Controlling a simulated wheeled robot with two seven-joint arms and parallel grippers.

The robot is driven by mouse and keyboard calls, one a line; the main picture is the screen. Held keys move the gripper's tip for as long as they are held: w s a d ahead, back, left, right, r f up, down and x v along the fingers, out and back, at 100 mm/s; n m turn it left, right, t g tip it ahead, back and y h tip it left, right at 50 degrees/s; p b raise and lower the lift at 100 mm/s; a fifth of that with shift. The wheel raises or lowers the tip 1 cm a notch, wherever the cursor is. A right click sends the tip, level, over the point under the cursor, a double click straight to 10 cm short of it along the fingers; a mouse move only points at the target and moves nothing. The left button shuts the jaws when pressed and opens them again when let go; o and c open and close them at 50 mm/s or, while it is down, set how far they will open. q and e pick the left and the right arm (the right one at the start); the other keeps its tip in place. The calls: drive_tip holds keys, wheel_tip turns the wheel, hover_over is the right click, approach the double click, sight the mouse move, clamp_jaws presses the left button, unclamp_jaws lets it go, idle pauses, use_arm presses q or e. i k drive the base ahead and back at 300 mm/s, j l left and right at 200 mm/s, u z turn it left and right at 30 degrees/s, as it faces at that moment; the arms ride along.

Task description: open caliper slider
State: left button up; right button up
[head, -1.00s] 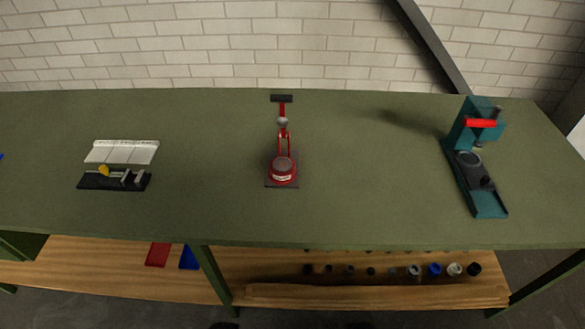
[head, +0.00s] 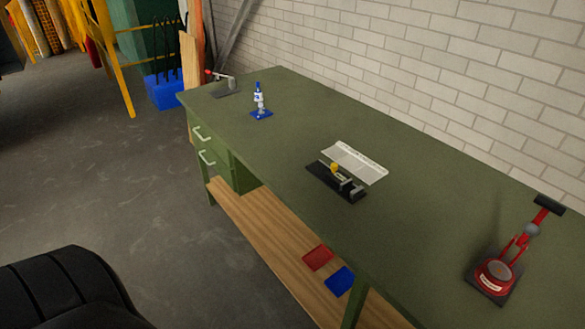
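What looks like the caliper slider is a small device on a black base (head: 328,180) with a yellow part (head: 335,168) and grey upright jaws (head: 350,187). It lies on the green workbench (head: 262,151) in front of a white, open, booklet-like sheet (head: 355,162). Whether its slider is open or closed is too small to tell. Neither of my grippers shows in the head view.
A red device (head: 496,276) stands on the bench at the right. A blue device (head: 260,104) and a red-handled tool (head: 222,79) stand towards the far left end. Red (head: 318,258) and blue (head: 340,281) trays lie on the lower shelf. Open floor (head: 120,190) lies left of the bench.

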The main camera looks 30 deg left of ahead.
sight(336, 177)
drive_tip(key=u, duration=0.7)
